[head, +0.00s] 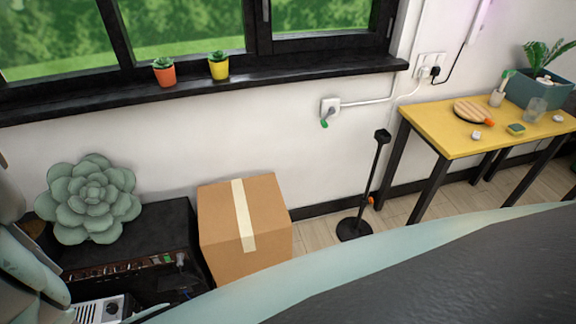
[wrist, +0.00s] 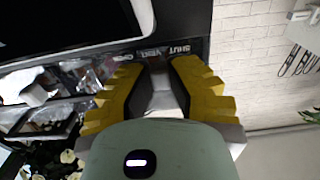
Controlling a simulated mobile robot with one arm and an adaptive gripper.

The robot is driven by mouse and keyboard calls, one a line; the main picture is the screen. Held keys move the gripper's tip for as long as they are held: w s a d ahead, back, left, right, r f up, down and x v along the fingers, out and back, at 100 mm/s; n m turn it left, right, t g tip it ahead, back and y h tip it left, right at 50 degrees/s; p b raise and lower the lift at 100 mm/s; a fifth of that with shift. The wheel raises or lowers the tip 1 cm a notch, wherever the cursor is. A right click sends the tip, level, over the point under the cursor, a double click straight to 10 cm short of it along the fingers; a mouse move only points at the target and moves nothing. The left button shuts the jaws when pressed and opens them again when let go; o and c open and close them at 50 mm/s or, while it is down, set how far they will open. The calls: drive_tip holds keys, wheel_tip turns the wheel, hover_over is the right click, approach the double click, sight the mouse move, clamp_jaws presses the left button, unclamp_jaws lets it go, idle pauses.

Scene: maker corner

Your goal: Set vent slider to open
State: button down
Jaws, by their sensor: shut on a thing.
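In the wrist view, my gripper (wrist: 160,66) has its yellow and black fingers close together against a dark panel edge (wrist: 182,25). A label strip (wrist: 152,52) there carries the words SHUT and VENT, and a third word partly hidden at its left end. The fingers are shut on the vent slider, in front of the middle of this strip. A pale grey piece (wrist: 162,95) shows between the fingers, but I cannot tell whether it is the slider's knob. The slider's exact position along its track is hidden. The gripper does not show clearly in the head view.
In the wrist view, racks with packets (wrist: 75,80) stand at left and a white brick wall (wrist: 250,60) at right. The head view shows a cardboard box (head: 260,225), a black stand (head: 377,175) and a yellow table (head: 440,125) along the wall.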

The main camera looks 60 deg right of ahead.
drive_tip(key=shift+w+d+f, duration=0.15)
drive_tip(key=shift+w+d, duration=0.75)
drive_tip(key=shift+w, duration=0.15)
drive_tip(key=c, duration=0.9)
unclamp_jaws()
drive_tip(key=shift+s+d, duration=0.35)
drive_tip(key=shift+d, duration=0.25)
drive_tip(key=shift+v, duration=5.2)
